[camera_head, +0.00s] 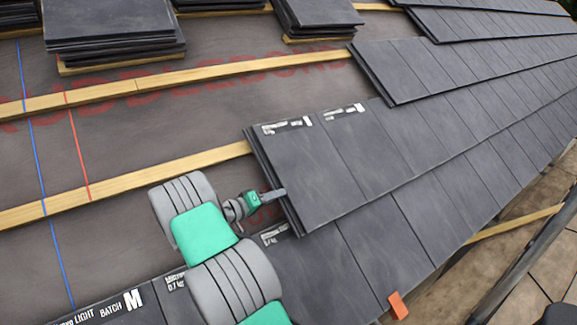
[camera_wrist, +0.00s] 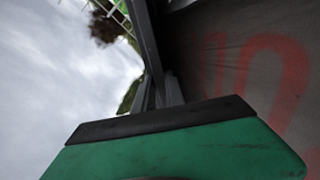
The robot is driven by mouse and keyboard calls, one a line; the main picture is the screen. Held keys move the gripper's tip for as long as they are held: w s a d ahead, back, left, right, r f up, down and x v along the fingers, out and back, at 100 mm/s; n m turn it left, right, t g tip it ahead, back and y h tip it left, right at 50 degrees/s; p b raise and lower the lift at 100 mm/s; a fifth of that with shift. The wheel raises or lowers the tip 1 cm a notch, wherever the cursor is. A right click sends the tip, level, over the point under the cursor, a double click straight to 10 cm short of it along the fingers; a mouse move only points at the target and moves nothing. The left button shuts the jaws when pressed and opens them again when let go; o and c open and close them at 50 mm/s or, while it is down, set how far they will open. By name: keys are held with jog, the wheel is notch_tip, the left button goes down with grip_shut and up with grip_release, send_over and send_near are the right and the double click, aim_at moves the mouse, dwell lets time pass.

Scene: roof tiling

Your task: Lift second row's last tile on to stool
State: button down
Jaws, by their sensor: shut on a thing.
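The last tile of the second row (camera_head: 306,178) is a dark grey slab at the row's left end, with a white printed label along its top edge. My gripper (camera_head: 280,193) is at that tile's left edge and is shut on it. The tile appears to lie flat with the row; I cannot tell whether it is raised. In the wrist view, the green and black gripper body (camera_wrist: 170,140) fills the bottom, and a dark edge runs up from it. The fingertips are hard to make out there. No stool is identifiable in either view.
Wooden battens (camera_head: 120,187) cross the grey underlay (camera_head: 130,130), which is bare left of the row. Stacks of tiles (camera_head: 110,35) lie at the upper left. An orange piece (camera_head: 397,305) sits at the lower roof edge. A dark rail (camera_head: 525,262) runs along the right.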

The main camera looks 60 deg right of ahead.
jog(key=shift+s+d+r+p, duration=0.25)
jog(key=shift+r+p, duration=0.15)
jog(key=shift+p, duration=0.4)
jog(key=shift+a+f+p, duration=0.1)
jog(key=shift+f+p, duration=0.05)
jog(key=shift+p, duration=1.3)
jog(key=shift+a, duration=0.1)
jog(key=shift+s+a, duration=0.1)
jog(key=shift+a, duration=0.1)
jog(key=shift+r, duration=0.2)
jog(key=r+p, duration=0.1)
jog(key=s+r+p, duration=0.1)
jog(key=a+r+p, duration=0.1)
jog(key=shift+s+r, duration=0.15)
jog(key=shift+s, duration=0.1)
jog(key=shift+r, duration=0.15)
